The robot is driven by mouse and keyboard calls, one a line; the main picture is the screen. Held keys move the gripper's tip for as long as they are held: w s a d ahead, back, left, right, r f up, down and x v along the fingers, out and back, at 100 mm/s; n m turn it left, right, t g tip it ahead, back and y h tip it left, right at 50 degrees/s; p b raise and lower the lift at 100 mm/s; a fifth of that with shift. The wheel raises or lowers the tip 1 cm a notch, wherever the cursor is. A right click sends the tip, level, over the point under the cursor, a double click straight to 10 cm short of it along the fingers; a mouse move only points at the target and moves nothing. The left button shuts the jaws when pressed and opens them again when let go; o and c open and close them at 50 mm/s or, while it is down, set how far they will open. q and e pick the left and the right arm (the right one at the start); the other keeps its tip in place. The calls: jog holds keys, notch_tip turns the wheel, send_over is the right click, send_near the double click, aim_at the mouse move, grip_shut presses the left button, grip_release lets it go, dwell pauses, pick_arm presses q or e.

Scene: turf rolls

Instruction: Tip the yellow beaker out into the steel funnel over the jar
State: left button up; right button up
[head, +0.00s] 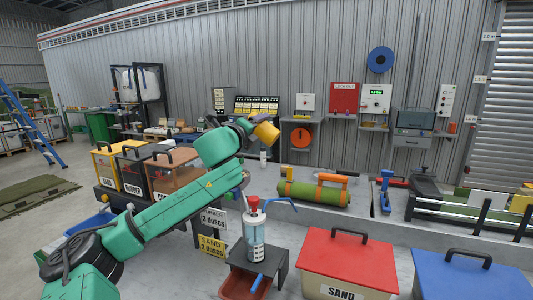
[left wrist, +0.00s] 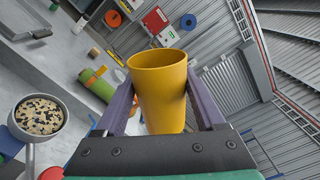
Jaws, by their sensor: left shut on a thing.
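My left gripper (head: 256,122) is raised above the bench and shut on the yellow beaker (head: 267,132). In the left wrist view the beaker (left wrist: 158,92) sits between the two purple-grey fingers; it is tilted, and I see only bare yellow wall inside its mouth. The steel funnel (left wrist: 39,117) is in the left wrist view at lower left, apart from the beaker, with dark and pale granules in it. In the head view the funnel seems hidden behind my left arm. I cannot make out the jar under it. My right gripper is not in view.
A green roll (head: 315,194) with an orange handle lies behind. A red-lidded sand bin (head: 348,260) and a blue-lidded bin (head: 470,275) stand at the front right.

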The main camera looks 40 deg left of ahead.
aim_at(268, 123)
pick_arm(q)
jog(key=m+p, duration=0.1)
jog(key=r+m+p, duration=0.1)
jog(key=m+p, duration=0.1)
jog(key=r+m+p, duration=0.1)
jog(key=m+p, duration=0.1)
jog(key=shift+a, duration=0.3)
jog(key=d+m+p, duration=0.1)
jog(key=m+p, duration=0.1)
jog(key=d+r+m+p, duration=0.1)
jog(key=w+d+m+p, duration=0.1)
jog(key=m+p, duration=0.1)
jog(key=shift+d+r+m+p, duration=0.15)
jog(key=shift+m+p, duration=0.15)
jog(key=shift+p, duration=0.05)
jog(key=shift+m, duration=0.3)
jog(key=shift+d+f+p, duration=0.1)
jog(key=shift+f+p, duration=0.1)
jog(key=shift+p, duration=0.15)
jog(key=shift+w+d+m, duration=0.1)
jog(key=shift+m, duration=0.2)
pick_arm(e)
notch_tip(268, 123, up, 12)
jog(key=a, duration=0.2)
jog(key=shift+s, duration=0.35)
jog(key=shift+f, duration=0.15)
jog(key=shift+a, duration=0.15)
